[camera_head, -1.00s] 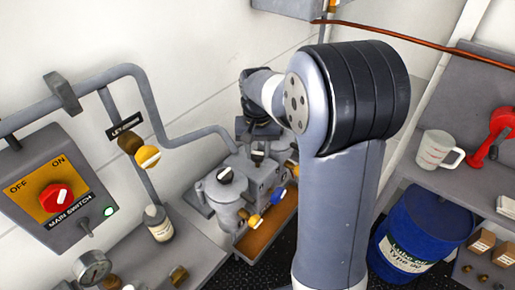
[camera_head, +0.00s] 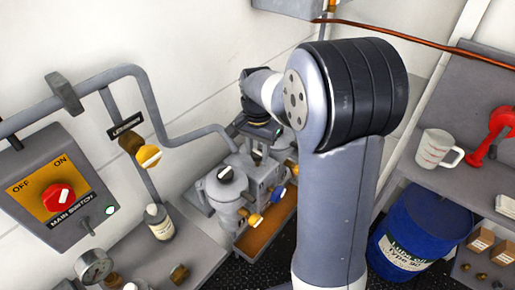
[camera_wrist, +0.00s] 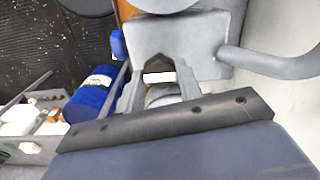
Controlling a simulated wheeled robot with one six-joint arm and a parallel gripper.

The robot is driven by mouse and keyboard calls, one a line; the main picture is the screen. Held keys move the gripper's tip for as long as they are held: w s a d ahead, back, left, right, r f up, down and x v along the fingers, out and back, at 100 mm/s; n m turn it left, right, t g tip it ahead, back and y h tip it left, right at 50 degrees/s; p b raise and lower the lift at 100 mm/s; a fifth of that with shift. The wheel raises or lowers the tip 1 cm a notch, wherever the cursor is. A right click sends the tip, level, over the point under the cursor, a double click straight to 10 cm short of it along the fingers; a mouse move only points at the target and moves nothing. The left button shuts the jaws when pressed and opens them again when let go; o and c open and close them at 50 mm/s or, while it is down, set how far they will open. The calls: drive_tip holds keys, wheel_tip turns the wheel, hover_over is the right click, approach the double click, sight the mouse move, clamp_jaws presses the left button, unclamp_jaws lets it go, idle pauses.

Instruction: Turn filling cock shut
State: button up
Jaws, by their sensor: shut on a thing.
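My gripper (camera_wrist: 158,88) is shut on a small part with a white face (camera_wrist: 158,77), apparently the handle of the filling cock, on top of the grey pump unit (camera_wrist: 178,45). The handle sits between the two grey fingers; its lower part is hidden. In the head view my gripper (camera_head: 256,148) points down over the grey unit (camera_head: 222,190), and my wrist and arm hide most of the grasp. Which way the handle is turned cannot be told.
Yellow (camera_head: 253,220) and blue (camera_head: 278,195) handles stand close to the unit's front. A grey pipe (camera_head: 190,138) runs along the wall into that area. The main switch panel (camera_head: 52,190) is left; a blue oil drum (camera_head: 425,230) is right.

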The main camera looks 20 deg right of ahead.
sight(258, 152)
drive_tip(key=o, duration=1)
wheel_tip(258, 152, up, 11)
drive_tip(key=shift+b, duration=0.45)
drive_tip(key=shift+f, duration=0.2)
wheel_tip(258, 152, down, 10)
drive_tip(key=shift+f+p, duration=0.15)
drive_tip(key=shift+p, duration=0.3)
drive_tip(key=shift+f, duration=0.2)
